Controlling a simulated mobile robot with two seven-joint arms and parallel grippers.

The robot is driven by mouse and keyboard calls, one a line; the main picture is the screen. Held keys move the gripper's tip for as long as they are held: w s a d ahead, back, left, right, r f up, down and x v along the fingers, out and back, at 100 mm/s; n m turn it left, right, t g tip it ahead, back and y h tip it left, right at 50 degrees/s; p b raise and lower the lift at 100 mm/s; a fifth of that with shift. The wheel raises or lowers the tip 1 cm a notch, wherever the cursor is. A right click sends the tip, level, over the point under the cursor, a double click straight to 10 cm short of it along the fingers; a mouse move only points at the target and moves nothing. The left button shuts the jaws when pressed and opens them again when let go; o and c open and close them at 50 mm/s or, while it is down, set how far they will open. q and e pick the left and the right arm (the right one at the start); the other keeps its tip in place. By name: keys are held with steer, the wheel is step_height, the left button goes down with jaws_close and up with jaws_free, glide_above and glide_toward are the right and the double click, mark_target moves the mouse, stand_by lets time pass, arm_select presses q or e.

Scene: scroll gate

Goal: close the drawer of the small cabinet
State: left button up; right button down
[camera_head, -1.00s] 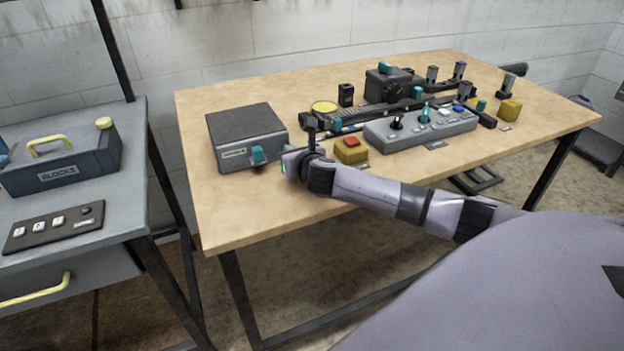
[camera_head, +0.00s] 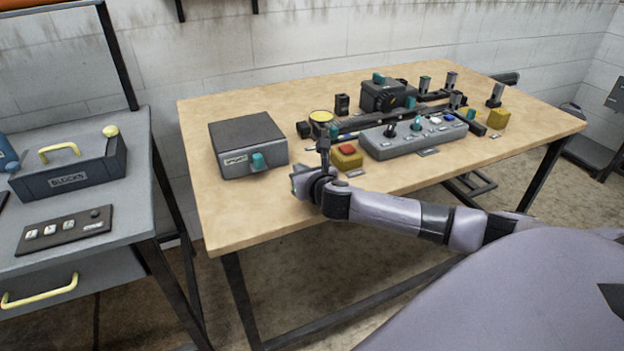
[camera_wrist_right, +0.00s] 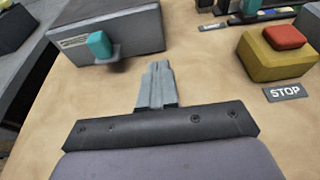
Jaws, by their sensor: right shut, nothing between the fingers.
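The small cabinet (camera_head: 240,133) is a dark grey box at the left end of the wooden table. Its light grey drawer front (camera_head: 236,167) bears a label and a teal handle (camera_head: 258,161). The front looks flush with the box, with no clear gap. In the right wrist view the cabinet (camera_wrist_right: 145,32) is at the upper left, its teal handle (camera_wrist_right: 99,44) on the front. My right gripper (camera_head: 296,181) is shut and empty, in front and to the right of the handle, apart from it. Its closed fingers show in the wrist view (camera_wrist_right: 157,68). My left gripper is not in view.
A yellow block with a red button (camera_head: 347,156) stands just right of my right gripper, with a STOP label beside it (camera_wrist_right: 286,92). Further right is a grey control box (camera_head: 415,138) with levers. A side bench at left holds a BLOCKS bin (camera_head: 68,180). Table in front of the cabinet is clear.

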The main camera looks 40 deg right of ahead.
steer(key=v, duration=0.6)
steer(key=shift+s+a+r, duration=0.1)
steer(key=shift+s, duration=0.2)
